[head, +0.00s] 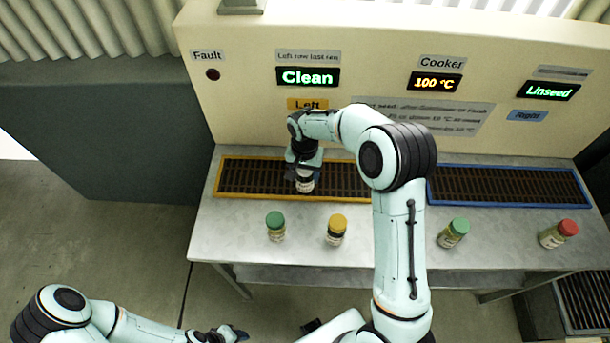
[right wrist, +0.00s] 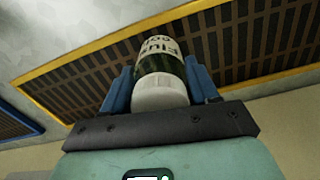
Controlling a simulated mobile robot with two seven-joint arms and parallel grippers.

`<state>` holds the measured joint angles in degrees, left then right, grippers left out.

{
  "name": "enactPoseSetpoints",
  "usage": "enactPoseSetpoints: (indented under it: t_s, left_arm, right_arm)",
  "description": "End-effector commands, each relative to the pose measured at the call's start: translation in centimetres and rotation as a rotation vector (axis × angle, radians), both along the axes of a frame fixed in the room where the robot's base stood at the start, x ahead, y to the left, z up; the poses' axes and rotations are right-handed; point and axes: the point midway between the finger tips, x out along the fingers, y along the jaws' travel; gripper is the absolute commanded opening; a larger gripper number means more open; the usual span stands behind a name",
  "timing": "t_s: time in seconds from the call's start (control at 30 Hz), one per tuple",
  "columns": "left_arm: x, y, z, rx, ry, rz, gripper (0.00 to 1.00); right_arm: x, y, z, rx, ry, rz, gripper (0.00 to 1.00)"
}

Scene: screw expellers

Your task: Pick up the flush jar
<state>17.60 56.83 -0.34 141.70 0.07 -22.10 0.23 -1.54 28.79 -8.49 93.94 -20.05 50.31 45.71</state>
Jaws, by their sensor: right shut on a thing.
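The flush jar (head: 305,182) has a white lid and a pale label reading "Flush", which shows in the right wrist view (right wrist: 160,72). My right gripper (head: 304,168) is shut on it, with one blue finger (right wrist: 117,92) on each side. The jar is at the yellow-framed left grate (head: 235,178); I cannot tell whether it touches the grate or hangs just above it. My left gripper (head: 232,334) is at the bottom edge of the head view, away from the table, and its jaws are too small to read.
Jars with green (head: 276,226), yellow (head: 336,230), green (head: 454,233) and red (head: 559,234) lids stand along the metal table's front (head: 225,240). A blue-framed grate (head: 510,185) lies right. The cream panel (head: 240,120) behind shows "Clean", "100 °C" and "Linseed".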

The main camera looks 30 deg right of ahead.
Motion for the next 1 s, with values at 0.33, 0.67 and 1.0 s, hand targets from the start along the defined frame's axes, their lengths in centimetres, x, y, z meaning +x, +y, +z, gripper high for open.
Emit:
enactPoseSetpoints:
  t_s: [0.33, 0.67, 1.0]
  left_arm:
    - [0.1, 0.0, 0.2, -0.001, -0.002, -0.001, 0.43]
    - [1.1, 0.0, 1.2, 0.0, -0.012, 0.0, 0.43]
    - [2.3, 0.0, 2.5, 0.0, -0.027, 0.0, 0.43]
  right_arm:
    - [0.2, 0.0, 2.6, 0.0, -0.006, 0.0, 0.13]
    - [0.2, 0.0, 12.0, 0.002, -0.011, 0.001, 0.13]
    - [0.2, 0.0, 19.0, 0.0, -0.006, 0.0, 0.13]
